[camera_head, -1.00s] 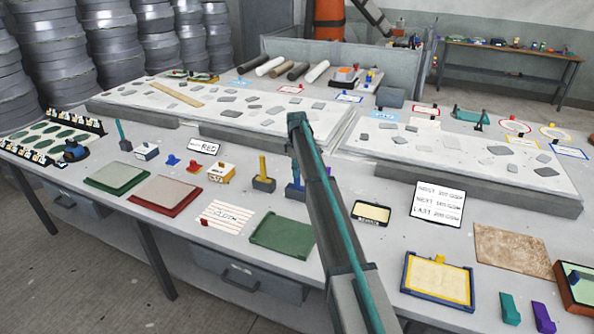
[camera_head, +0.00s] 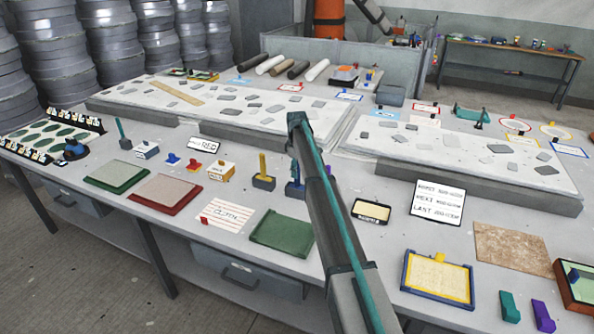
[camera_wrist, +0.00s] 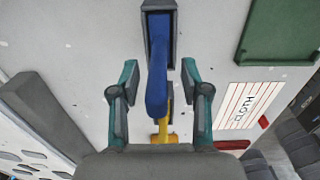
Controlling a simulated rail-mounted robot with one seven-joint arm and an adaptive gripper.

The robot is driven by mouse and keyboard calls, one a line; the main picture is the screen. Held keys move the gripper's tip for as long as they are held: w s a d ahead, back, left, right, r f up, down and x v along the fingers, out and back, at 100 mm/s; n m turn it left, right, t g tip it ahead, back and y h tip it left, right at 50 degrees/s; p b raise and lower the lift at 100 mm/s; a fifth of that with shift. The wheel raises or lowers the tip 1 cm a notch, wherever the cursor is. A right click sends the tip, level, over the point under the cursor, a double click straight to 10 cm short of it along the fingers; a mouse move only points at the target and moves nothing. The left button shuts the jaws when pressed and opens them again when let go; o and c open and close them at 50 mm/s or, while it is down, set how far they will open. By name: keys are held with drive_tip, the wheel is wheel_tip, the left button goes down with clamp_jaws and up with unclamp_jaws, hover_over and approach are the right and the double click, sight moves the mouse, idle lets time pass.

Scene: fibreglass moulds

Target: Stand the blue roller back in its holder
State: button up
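The blue roller (camera_wrist: 156,75) shows in the wrist view, its blue handle rising towards the camera from a dark grey holder (camera_wrist: 174,28) at the top. Its lower end overlaps the holder; I cannot tell how it is seated. In the head view the blue roller (camera_head: 292,189) is partly hidden behind my arm. My gripper (camera_wrist: 159,69) is open, with one teal finger on each side of the handle and visible gaps between. The gripper itself is hidden in the head view.
A yellow roller (camera_head: 262,165) stands in a grey holder just left of the blue one. A green tray (camera_head: 282,236) and a striped cloth card (camera_head: 225,215) lie in front. A black-framed yellow tray (camera_head: 371,212) lies to the right.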

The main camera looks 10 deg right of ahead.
wheel_tip(320, 180, up, 12)
idle(0.8)
